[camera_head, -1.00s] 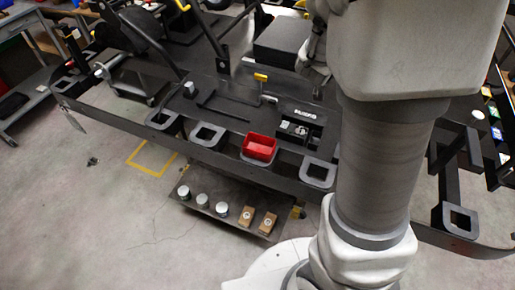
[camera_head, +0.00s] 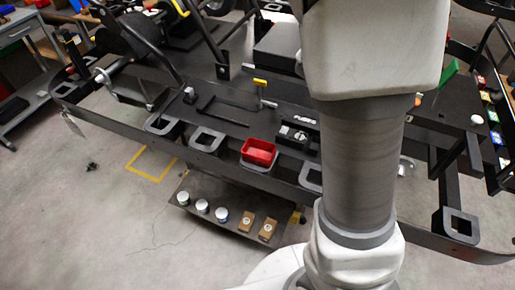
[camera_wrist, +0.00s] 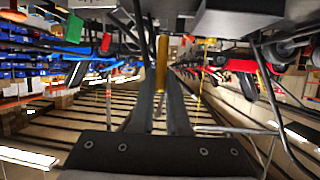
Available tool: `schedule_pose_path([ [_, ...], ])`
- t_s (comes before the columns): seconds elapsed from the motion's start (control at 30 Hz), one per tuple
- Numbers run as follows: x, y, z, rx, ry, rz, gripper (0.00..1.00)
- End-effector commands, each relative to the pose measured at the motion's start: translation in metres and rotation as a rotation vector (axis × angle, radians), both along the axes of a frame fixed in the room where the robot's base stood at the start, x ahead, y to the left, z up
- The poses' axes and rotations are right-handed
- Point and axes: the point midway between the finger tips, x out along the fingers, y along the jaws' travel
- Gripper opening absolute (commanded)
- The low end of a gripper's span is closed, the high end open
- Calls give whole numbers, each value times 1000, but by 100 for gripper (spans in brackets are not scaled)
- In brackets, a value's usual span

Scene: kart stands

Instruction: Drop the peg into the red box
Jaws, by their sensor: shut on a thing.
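The red box (camera_head: 259,152) is an open tray in a grey holder on the near rail of the black kart stand, in the head view. In the wrist view, my gripper (camera_wrist: 161,85) is shut on a slim brass-coloured peg (camera_wrist: 162,58), which stands between the two dark fingers. In the head view my gripper and the peg are hidden behind my own arm. The red box cannot be made out in the wrist view, so the peg's distance from it cannot be told.
Empty square holders (camera_head: 207,140) line the rail beside the red box. A black case (camera_head: 297,133) and a yellow-topped post (camera_head: 261,84) stand behind it. A low shelf (camera_head: 225,228) below carries several white-topped cylinders and brown blocks. Open floor lies at the left.

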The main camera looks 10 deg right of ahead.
Motion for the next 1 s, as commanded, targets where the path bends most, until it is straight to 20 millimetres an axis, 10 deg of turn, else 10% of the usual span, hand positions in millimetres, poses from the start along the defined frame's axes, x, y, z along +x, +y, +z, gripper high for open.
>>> schedule_pose_path([
  [0.5, 5, 162, -155, 6, 12, 5, 0],
  [1.0, -17, 196, -206, -17, -1, -7, 0],
])
